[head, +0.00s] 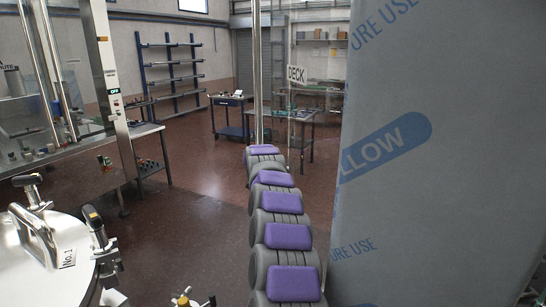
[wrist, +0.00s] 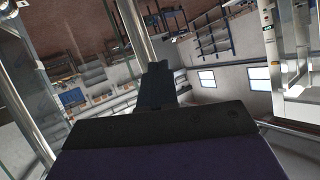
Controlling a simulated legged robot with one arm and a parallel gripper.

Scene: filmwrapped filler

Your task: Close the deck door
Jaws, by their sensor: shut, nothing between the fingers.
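A sign reading DECK (head: 297,75) hangs in the head view, on what looks like a clear panel, the deck door. A bright upright metal pole (head: 258,75) stands just left of it. The pole also shows, tilted, in the wrist view (wrist: 134,32). The door's edges and hinges are hard to make out. My grey and purple arm reaches forward toward the foot of the visible pole. My dark gripper (wrist: 158,72) is shut and empty, beside the pole in the wrist view; I cannot tell whether it touches. The gripper's tip is hidden in the head view.
A large film-wrapped grey panel (head: 430,150) blocks the right side. A white round vessel (head: 45,265) with handles and clamps stands at the lower left, near a glass-fronted cabinet (head: 130,100). Tables (head: 232,101) and a blue rack (head: 172,65) stand farther back. Open floor lies left of my arm.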

